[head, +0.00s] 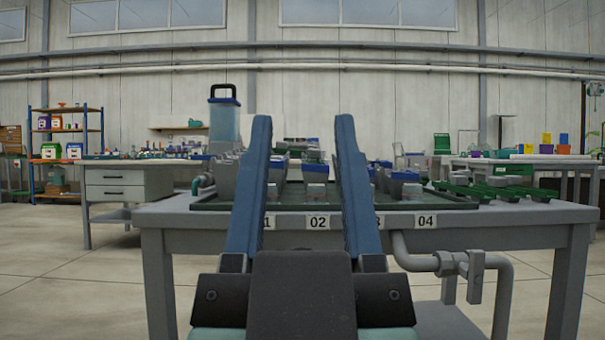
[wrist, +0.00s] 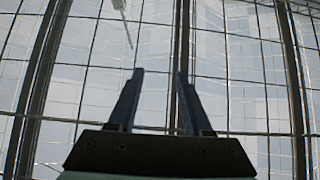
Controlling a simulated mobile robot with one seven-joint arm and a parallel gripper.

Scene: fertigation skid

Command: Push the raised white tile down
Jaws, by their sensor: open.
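My gripper (head: 303,120) is in the middle of the head view, its two blue fingers pointing up and apart, with nothing between them. It also shows open and empty in the wrist view (wrist: 160,74), against a gridded glazed surface. Behind the fingers, the grey skid table (head: 500,214) carries white number plates on its front edge, including 02 (head: 317,222) and 04 (head: 425,221). The fingers partly hide two other plates. I cannot make out a raised white tile in either view; small grey-and-clear fittings (head: 316,191) stand on the table's dark green tray (head: 345,206).
A grey pipe with a valve (head: 447,264) sticks out below the table's front right. A clear blue canister (head: 224,120) stands at the back left. Green parts (head: 500,190) lie on the table's right. A drawer bench (head: 130,185) stands to the left; open floor (head: 60,270) lies left.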

